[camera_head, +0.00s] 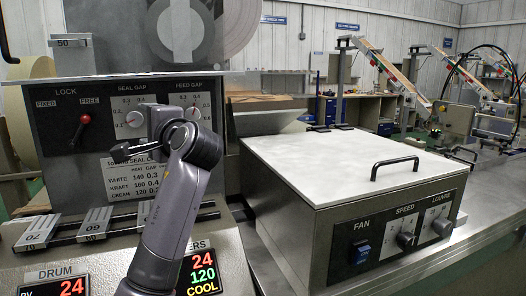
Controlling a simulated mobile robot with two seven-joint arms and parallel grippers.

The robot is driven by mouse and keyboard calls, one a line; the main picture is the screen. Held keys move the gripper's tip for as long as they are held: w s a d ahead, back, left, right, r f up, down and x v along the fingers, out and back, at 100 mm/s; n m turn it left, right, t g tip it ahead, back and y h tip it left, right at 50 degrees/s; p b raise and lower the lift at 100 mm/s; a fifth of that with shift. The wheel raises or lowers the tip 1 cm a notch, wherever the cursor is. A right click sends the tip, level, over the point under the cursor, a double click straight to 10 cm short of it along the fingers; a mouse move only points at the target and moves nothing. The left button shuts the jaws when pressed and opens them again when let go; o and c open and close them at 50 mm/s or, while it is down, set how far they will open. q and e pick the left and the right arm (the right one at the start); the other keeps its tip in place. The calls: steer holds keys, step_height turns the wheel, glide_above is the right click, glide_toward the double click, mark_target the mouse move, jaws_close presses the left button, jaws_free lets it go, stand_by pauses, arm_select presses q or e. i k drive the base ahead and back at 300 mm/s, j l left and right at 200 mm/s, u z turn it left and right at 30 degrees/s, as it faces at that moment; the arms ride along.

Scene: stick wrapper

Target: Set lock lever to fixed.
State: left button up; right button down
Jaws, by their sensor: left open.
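The lock lever (81,128) is a short dark handle with a red ball on top, on the dark panel at the left. It leans up and to the right, with its ball just below the word FREE; the word FIXED is to its left. My left gripper (138,132) is in front of the panel, to the right of the lever and apart from it. Its dark fingers are open and nothing shows between them. It hides part of the seal gap dial and the settings chart. My right gripper is not in view.
The seal gap dial (134,119) and feed gap dial (193,113) are close to my left gripper. Numbered metal blocks (95,222) sit on a rail below the panel. A white-topped heater box (330,165) with a black handle stands at the right.

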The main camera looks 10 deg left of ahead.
mark_target(75, 143)
steer(key=k+l, duration=0.2)
steer(key=l, duration=0.2)
steer(key=k+l, duration=0.2)
steer(key=l, duration=0.2)
steer(key=k+l, duration=0.2)
steer(key=l, duration=0.2)
